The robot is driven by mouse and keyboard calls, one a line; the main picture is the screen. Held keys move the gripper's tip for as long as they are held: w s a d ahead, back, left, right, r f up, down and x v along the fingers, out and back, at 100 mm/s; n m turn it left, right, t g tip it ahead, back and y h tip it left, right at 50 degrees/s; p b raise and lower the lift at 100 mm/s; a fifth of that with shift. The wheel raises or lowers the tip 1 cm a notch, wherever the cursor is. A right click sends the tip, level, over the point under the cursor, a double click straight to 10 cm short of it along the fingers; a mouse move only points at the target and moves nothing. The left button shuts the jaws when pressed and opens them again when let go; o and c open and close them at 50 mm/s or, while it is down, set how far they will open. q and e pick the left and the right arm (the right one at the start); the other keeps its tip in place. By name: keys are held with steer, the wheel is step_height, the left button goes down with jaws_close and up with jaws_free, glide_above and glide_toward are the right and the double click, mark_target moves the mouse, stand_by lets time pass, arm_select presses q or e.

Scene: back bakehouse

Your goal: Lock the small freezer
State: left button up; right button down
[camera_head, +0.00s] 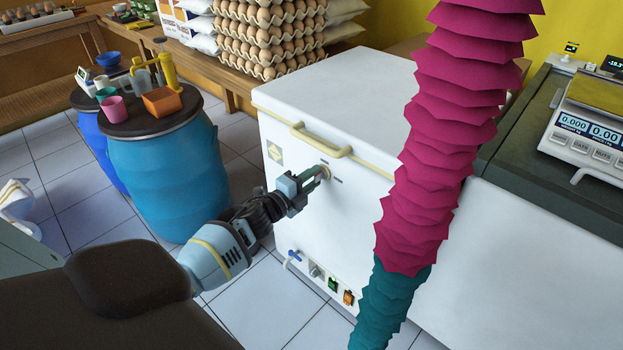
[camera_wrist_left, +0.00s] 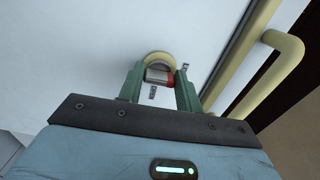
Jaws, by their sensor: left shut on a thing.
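The small freezer (camera_head: 345,85) is a white chest with its lid down and a cream handle (camera_head: 322,142) at the lid's front edge. A round cream lock (camera_head: 326,170) sits on the front face below the handle; it also shows in the wrist view (camera_wrist_left: 157,57). My left gripper (camera_head: 321,174) reaches the lock from the front. Its green fingers are shut on a small red and silver piece (camera_wrist_left: 158,76), apparently the key, right at the lock. The fingers hide part of it. Whether it is fully inserted or turned, I cannot tell. My right gripper is out of view.
A pleated magenta and teal column (camera_head: 440,130) covers the freezer's right part. Blue barrels (camera_head: 170,185) with cups stand at the left. Egg trays (camera_head: 262,35) are behind. A scale (camera_head: 590,125) sits on the right counter. Tiled floor between barrels and freezer is clear.

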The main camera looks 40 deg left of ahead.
arm_select(q)
steer(key=o, duration=1)
steer(key=shift+s+a+p, duration=0.15)
steer(key=shift+s+p, duration=0.05)
steer(key=shift+s, duration=1.75)
steer(key=shift+s+a+p, duration=0.15)
steer(key=shift+s, duration=1.8)
